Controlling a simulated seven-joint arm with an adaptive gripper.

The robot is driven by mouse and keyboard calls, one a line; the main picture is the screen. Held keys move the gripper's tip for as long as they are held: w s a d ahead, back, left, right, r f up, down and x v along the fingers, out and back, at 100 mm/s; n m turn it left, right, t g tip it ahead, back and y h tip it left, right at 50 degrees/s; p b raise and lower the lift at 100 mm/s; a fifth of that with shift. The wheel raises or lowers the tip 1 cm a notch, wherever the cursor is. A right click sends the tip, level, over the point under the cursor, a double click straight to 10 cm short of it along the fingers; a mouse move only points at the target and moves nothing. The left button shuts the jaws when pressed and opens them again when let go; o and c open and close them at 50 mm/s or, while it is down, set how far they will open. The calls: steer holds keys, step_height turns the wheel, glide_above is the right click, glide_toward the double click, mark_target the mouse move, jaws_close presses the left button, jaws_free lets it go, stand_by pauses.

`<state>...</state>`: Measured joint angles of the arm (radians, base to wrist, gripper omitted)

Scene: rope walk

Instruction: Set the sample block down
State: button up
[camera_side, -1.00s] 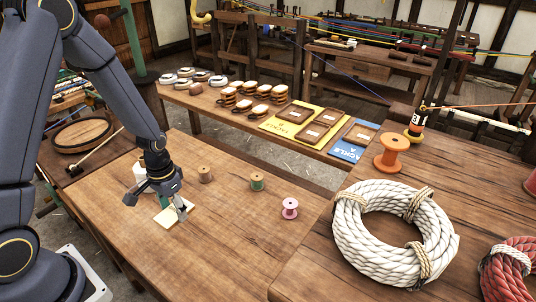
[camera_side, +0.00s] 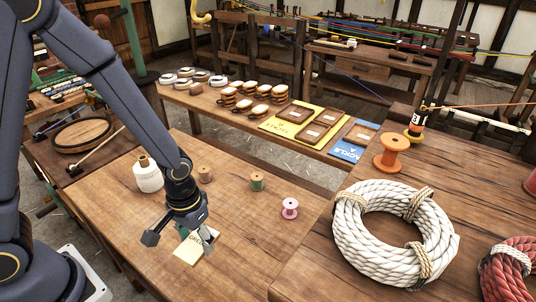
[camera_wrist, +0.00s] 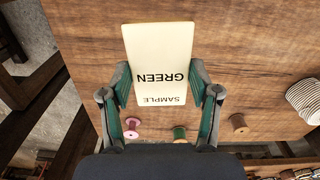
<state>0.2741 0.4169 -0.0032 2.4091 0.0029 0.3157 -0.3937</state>
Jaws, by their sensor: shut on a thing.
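The sample block is a flat cream piece (camera_side: 195,250). In the wrist view it reads "SAMPLE GREEN" (camera_wrist: 158,58), upside down. My gripper (camera_side: 183,238) is over the front part of the wooden table (camera_side: 130,208), shut on the block. In the wrist view its two green-padded fingers (camera_wrist: 162,98) stand at the block's two side edges. The block looks roughly level with the table top. I cannot tell whether its underside touches the wood. Part of the block is hidden behind a finger in the side view.
A big white rope coil (camera_side: 345,235) lies on the right table. Bare wood lies between the block and the pink spool.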

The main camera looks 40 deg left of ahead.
steer(key=d, duration=0.1)
steer(key=d+m, duration=0.1)
steer(key=shift+s+d, duration=0.3)
steer(key=shift+d, duration=0.05)
steer(key=w+d+f, duration=0.3)
steer(key=w+f, duration=0.2)
steer(key=w, duration=0.4)
glide_above(256, 254)
steer(key=f, duration=0.4)
steer(key=shift+s+f, duration=0.15)
steer(key=shift+s, duration=0.2)
steer(key=shift+w+f, duration=0.2)
steer(key=shift+f, duration=0.1)
steer(key=shift+w+f, duration=0.1)
steer(key=shift+f, duration=1.5)
steer(key=shift+f, duration=0.1)
steer(key=o, duration=1.2)
steer(key=shift+c, duration=0.2)
